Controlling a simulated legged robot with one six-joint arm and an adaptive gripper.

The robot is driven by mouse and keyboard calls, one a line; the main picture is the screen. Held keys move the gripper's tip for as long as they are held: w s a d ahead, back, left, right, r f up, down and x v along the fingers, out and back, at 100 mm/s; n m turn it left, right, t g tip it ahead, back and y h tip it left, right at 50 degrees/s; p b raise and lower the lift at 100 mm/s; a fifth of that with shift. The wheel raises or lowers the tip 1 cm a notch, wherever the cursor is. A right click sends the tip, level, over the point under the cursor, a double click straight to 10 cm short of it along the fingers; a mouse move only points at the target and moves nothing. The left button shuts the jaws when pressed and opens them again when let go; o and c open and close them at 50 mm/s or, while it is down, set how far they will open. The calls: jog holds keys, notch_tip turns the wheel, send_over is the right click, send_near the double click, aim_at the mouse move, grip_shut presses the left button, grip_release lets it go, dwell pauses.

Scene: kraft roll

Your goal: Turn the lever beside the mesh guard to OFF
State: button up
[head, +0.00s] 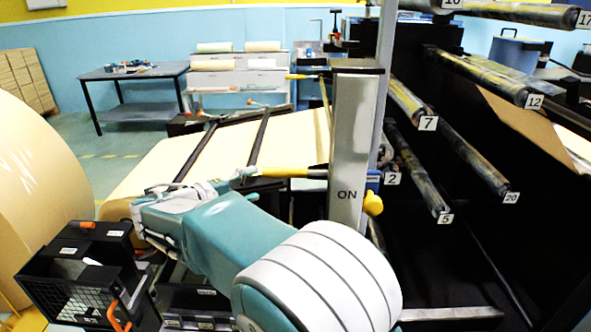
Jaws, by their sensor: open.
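A black box with a mesh guard (88,301) stands at the lower left. An orange lever handle (118,317) sits at the right end of its front. A second orange handle (82,224) lies on top of the box. My teal and white arm reaches from the lower right to the upper left, and its end is just right of the box. My gripper (163,268) is below the wrist, open and apart from the orange lever; its fingers are dark and partly hidden. A grey post (352,150) reads ON. I cannot read OFF anywhere.
A large kraft roll (38,190) fills the left edge. A paper web (215,150) runs behind my arm under dark bars. A yellow handle (285,172) juts left from near the post. Numbered rollers (415,185) stick out on the right. A table (135,72) stands far back.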

aim_at(278, 175)
jog(key=x, duration=1)
jog(key=shift+w+d, duration=0.1)
jog(key=shift+a+f, duration=0.15)
jog(key=shift+a, duration=0.45)
jog(key=shift+d, duration=0.2)
jog(key=c, duration=0.9)
jog(key=shift+d, duration=0.15)
grip_shut()
